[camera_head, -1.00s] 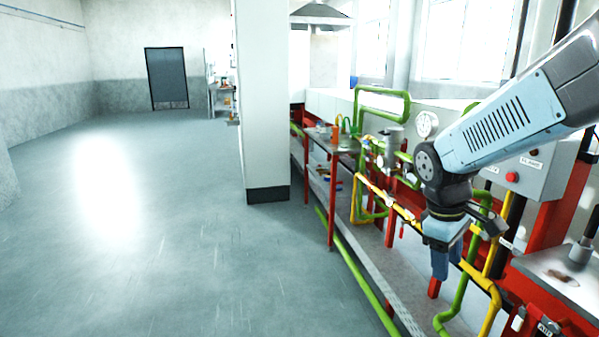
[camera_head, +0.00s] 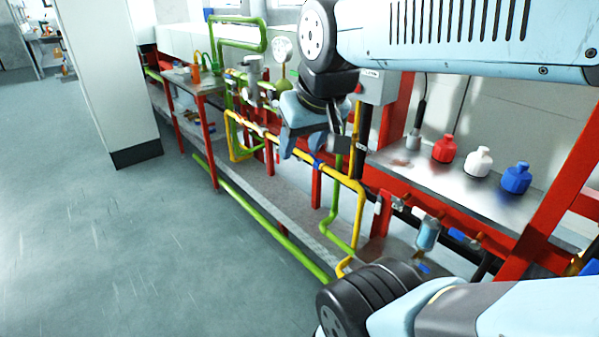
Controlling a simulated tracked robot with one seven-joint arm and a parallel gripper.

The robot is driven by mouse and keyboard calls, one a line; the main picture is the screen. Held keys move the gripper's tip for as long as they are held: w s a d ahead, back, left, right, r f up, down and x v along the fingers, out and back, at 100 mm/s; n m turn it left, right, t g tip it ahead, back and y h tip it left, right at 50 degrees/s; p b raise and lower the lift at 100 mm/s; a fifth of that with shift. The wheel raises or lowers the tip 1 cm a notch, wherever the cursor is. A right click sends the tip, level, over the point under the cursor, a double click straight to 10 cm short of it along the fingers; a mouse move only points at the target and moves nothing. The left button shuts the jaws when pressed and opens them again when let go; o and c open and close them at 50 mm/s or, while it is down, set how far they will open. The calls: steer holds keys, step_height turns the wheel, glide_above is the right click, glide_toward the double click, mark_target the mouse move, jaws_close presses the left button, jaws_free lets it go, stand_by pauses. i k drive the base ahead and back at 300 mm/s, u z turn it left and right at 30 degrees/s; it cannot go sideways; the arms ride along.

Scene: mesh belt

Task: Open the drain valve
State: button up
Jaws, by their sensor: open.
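My gripper (camera_head: 300,148) hangs fingers-down in the middle of the picture, in front of the yellow pipe (camera_head: 345,176) and the wall of pipework. It is open, with nothing seen between its fingers. Several small valve handles show: a blue one (camera_head: 458,235) on the red rail at right, and another blue one (camera_head: 424,268) below a pale blue filter bowl (camera_head: 427,235). I cannot tell which of them is the drain valve. My gripper is to the left of and above these handles, apart from them. My arm hides part of the pipework behind.
Red (camera_head: 444,149), white (camera_head: 478,161) and blue (camera_head: 516,177) bottles stand on a metal bench (camera_head: 413,172) at right. Green pipe (camera_head: 240,45) and red posts line the wall. A white column (camera_head: 108,80) stands at left. The grey floor (camera_head: 90,240) at left is clear.

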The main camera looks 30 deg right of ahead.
mark_target(421, 266)
steer(key=u, duration=1.35)
steer(key=i, duration=0.1)
steer(key=z, duration=2.9)
steer(key=k, duration=0.9)
steer(key=z, duration=0.2)
steer(key=i, duration=0.9)
steer(key=u, duration=0.05)
